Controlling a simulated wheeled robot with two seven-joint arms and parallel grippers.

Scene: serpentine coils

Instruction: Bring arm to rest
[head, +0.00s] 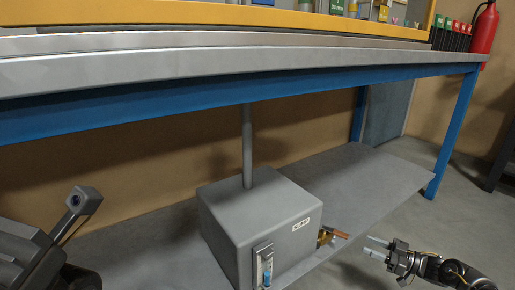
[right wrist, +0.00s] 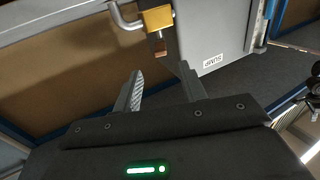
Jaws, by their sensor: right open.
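My right gripper (head: 368,246) is low at the right in the head view, its two pale fingers apart with nothing between them. In the right wrist view its fingers (right wrist: 161,80) are spread and empty too. Just left of the fingertips is a brass fitting (head: 325,237) with a copper stub, on the side of the grey sump box (head: 260,220). The wrist view shows the brass fitting (right wrist: 156,19) beyond the fingers, with a visible gap. Dark and grey parts of my left arm show at the lower left of the head view; no left fingers can be made out.
The sump box stands on a grey lower shelf (head: 375,180) and has a gauge (head: 264,268) in front. A grey pipe (head: 247,145) rises from it to the bench (head: 250,75) above. A blue leg (head: 455,135) stands right. Open floor lies around my right arm.

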